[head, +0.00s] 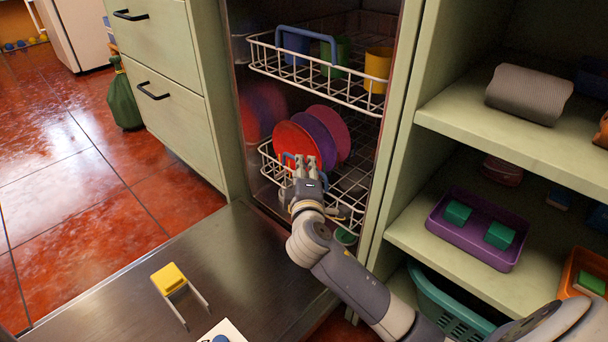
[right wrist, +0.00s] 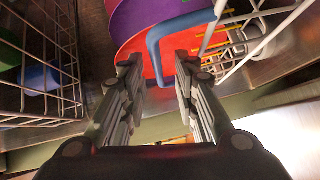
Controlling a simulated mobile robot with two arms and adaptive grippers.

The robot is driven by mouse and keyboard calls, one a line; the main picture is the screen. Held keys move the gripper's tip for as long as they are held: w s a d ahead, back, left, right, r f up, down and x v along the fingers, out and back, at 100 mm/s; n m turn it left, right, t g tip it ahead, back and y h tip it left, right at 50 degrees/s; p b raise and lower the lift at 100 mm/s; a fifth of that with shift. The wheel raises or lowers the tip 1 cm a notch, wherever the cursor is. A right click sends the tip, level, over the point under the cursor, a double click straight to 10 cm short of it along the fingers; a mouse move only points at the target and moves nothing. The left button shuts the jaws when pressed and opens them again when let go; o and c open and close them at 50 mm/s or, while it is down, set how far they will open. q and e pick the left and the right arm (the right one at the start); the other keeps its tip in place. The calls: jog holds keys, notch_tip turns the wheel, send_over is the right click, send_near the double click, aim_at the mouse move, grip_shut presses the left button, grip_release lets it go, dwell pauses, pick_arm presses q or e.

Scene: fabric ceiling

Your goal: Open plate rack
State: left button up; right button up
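The plate rack (head: 272,172) is the lower white wire rack inside the open dishwasher. It holds red and purple plates (head: 318,128) and sits inside the cavity. Its blue handle (head: 288,157) is at the front, partly hidden by my right gripper (head: 306,165). In the right wrist view the handle (right wrist: 153,45) lies ahead, with one end near the gap between the fingertips of my right gripper (right wrist: 159,68). Those fingers are apart, with nothing clamped between them. Whether they touch the handle is unclear. My left gripper is not in view.
The upper rack (head: 305,83) holds coloured cups. The lowered dishwasher door (head: 225,275) lies below, with a yellow-topped piece (head: 168,279) on it. Drawers (head: 165,100) stand left. Open shelves (head: 520,140) with a purple tray (head: 458,238) stand right. Red floor is free at left.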

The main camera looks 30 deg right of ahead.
jog(key=shift+x, duration=0.85)
grip_shut()
